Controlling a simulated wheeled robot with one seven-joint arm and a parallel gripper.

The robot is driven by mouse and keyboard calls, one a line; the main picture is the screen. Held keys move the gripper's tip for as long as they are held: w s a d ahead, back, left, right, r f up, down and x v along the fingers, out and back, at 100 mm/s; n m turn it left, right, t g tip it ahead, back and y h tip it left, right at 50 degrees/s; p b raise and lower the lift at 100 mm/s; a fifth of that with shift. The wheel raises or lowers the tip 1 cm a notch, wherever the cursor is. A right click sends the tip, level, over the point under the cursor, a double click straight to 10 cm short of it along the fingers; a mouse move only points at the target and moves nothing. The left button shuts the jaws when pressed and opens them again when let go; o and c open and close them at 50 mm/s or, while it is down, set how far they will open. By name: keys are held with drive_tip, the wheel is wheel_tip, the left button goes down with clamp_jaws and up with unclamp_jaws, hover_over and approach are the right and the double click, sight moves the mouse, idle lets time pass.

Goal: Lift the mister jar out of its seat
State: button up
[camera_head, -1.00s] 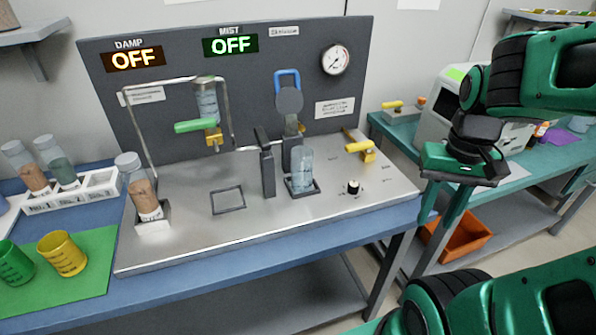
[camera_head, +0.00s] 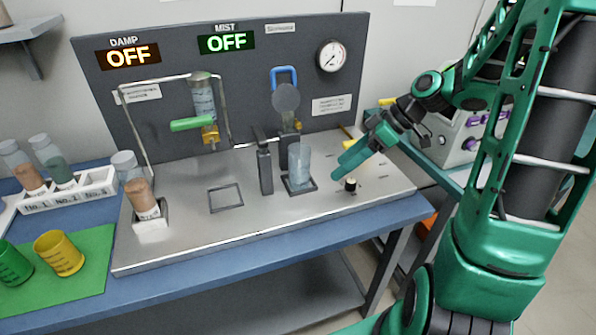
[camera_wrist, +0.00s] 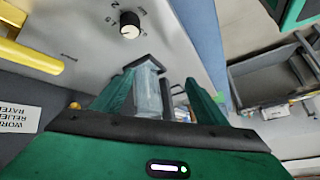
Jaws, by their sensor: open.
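The clear, pale blue mister jar (camera_head: 300,168) stands upright in a dark square seat (camera_head: 302,188) on the metal deck, below a round grey disc (camera_head: 286,97). My gripper (camera_head: 341,167) is open and empty, just right of the jar, with its fingers pointing down and left towards it. A small gap shows between fingertips and jar. In the wrist view the jar (camera_wrist: 148,92) appears between the two green fingers (camera_wrist: 160,80), nearer the left one. Part of the jar's lower body is hidden by my gripper there.
A black-and-white knob (camera_head: 350,185) sits on the deck below my fingers. A dark upright post (camera_head: 265,168) stands left of the jar. A yellow handle (camera_wrist: 30,55) lies to the side in the wrist view. A jar of brown particles (camera_head: 140,195) stands at the deck's left.

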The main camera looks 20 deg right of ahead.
sight(299, 158)
drive_tip(key=w+a+r+n+t+y, duration=0.1)
drive_tip(key=w+r+n+t+y, duration=0.15)
drive_tip(key=w+n+y, duration=0.2)
drive_tip(key=shift+m+g+h, duration=0.25)
drive_tip(key=shift+g, duration=0.1)
drive_tip(key=x, duration=1)
drive_tip(key=shift+w+a+f, duration=0.1)
drive_tip(key=shift+w+a, duration=0.05)
drive_tip(key=shift+w, duration=0.15)
drive_tip(key=c, duration=1.3)
